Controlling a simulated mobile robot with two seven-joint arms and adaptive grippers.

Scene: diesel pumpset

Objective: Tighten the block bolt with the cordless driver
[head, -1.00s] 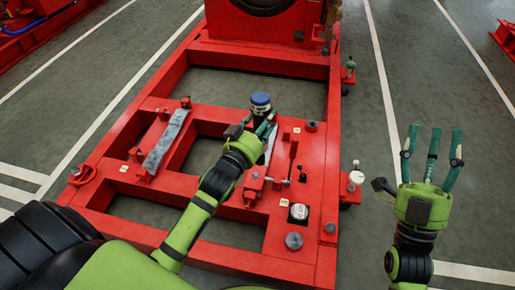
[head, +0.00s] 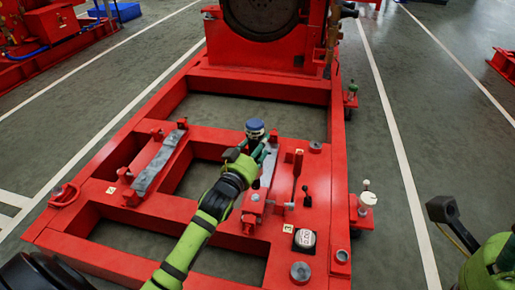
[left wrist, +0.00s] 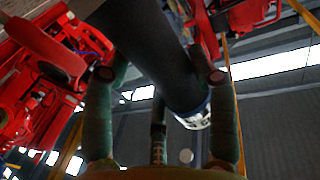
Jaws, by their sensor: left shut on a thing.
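My left gripper (head: 257,152) is over the red frame, with its fingers shut around a dark, blue-topped tool (head: 255,127), which looks like the cordless driver. In the left wrist view the fingers close around its thick dark body (left wrist: 155,50), and a blue-and-white end (left wrist: 195,118) shows beyond it. The driver's working tip is not visible. I cannot single out the block bolt; grey round heads show on the frame, one at the near right (head: 300,271) and one farther back (head: 315,147).
The red frame (head: 160,262) has open bays. A grey bar (head: 158,165) lies on its left part, another (head: 268,165) beside my left gripper. Small levers (head: 307,197) and a white round gauge (head: 305,238) stand on the right part.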

